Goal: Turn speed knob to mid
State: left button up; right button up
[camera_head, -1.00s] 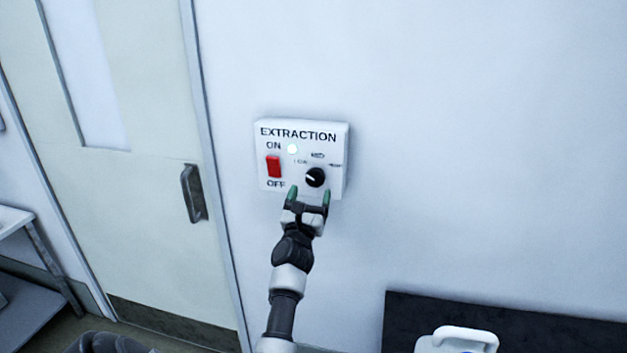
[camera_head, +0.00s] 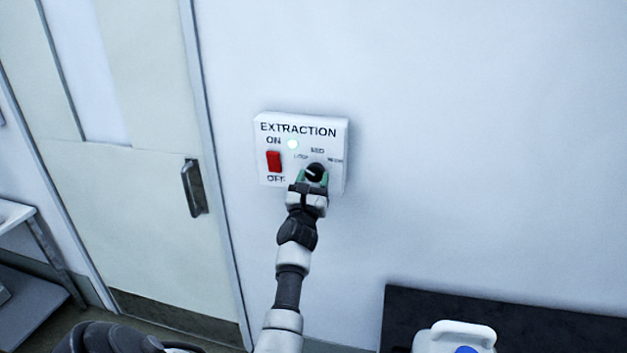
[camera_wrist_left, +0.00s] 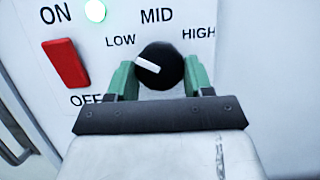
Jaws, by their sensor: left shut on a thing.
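The black speed knob (camera_head: 315,172) sits at the lower right of the white EXTRACTION box (camera_head: 270,128) on the wall. In the left wrist view the knob (camera_wrist_left: 160,66) has a white pointer mark aimed up and left, towards LOW. The labels LOW, MID and HIGH are printed around it. My left gripper (camera_head: 313,179) has its green fingers on either side of the knob and is shut on it; its fingers also show in the left wrist view (camera_wrist_left: 160,78). My right gripper is not in view.
A red rocker switch (camera_head: 274,161) and a lit pale green lamp (camera_head: 292,144) are left of the knob. A door with a dark handle (camera_head: 194,188) is at left. A dark surface with a white jug (camera_head: 456,338) is at lower right. The wall at right is clear.

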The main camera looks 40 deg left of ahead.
pick_arm(q)
jog(key=shift+m, duration=0.5)
jog(key=shift+m+t+h, duration=0.3)
jog(key=shift+m+h, duration=0.5)
jog(key=m+h, duration=0.1)
jog(key=m, duration=0.1)
jog(key=m+h, duration=0.1)
jog(key=m, duration=0.2)
jog(key=shift+s+a, duration=0.15)
jog(key=shift+a, duration=0.05)
jog(key=m+h, duration=0.1)
jog(key=m, duration=0.1)
jog(key=m+h, duration=0.1)
jog(key=m, duration=0.1)
jog(key=shift+a+r+m+h, duration=0.1)
jog(key=shift+r+m+h, duration=0.05)
jog(key=shift+m+h, duration=0.15)
jog(key=shift+m+h+p, duration=0.75)
jog(key=shift+m+h, duration=0.05)
jog(key=shift+m, duration=1.1)
jog(key=o, duration=0.9)
jog(key=shift+s, duration=0.2)
